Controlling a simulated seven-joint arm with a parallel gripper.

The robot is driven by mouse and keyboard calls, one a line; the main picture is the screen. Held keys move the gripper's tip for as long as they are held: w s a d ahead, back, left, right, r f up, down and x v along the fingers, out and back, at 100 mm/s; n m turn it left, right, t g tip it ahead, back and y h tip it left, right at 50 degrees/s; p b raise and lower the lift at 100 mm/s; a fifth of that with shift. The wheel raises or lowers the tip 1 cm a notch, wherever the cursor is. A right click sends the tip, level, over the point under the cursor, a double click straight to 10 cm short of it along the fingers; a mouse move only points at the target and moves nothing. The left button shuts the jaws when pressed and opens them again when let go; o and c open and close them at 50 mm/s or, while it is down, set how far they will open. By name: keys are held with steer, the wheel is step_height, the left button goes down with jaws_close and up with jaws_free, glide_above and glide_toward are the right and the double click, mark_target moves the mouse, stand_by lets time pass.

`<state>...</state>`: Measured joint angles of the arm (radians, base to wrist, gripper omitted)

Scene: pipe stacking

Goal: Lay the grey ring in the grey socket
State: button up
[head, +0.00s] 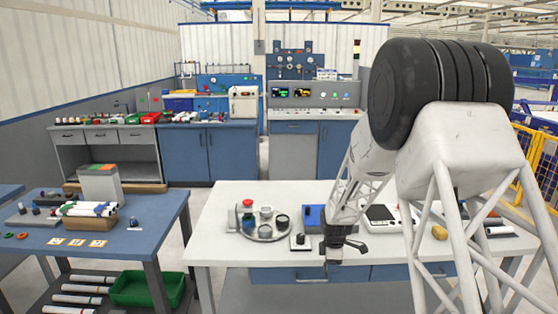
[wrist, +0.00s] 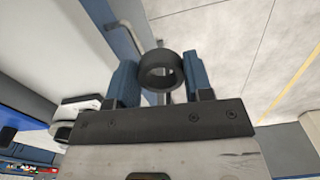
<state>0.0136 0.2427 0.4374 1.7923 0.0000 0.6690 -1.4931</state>
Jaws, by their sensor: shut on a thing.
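A dark grey ring (wrist: 160,56) sits between the two blue fingers of my gripper (wrist: 160,78) in the wrist view, its hole facing the camera. My gripper is shut on it. In the head view my gripper (head: 334,256) is over the front edge of the white table, right of a round tray (head: 262,238); the ring cannot be made out there. The tray carries several small cup-like pieces. A dark grey one (head: 282,221) stands at its right side and may be the grey socket; I cannot tell for sure.
A small white block with a dark top (head: 300,242) stands between the tray and my gripper. A blue box (head: 313,217) and a white scale-like device (head: 381,216) are behind. The white table (head: 222,226) is bare at its left end. A blue table (head: 150,210) stands further left.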

steer(key=d+f+m, duration=0.3)
steer(key=f+m, duration=0.5)
steer(key=f, duration=0.5)
steer(key=w+d+f+m, duration=0.1)
steer(key=d+f+m, duration=0.2)
steer(key=f+m, duration=0.6)
steer(key=shift+w+f, duration=0.25)
steer(key=shift+f, duration=2.25)
steer(key=shift+d+f, duration=0.1)
steer(key=shift+d, duration=0.05)
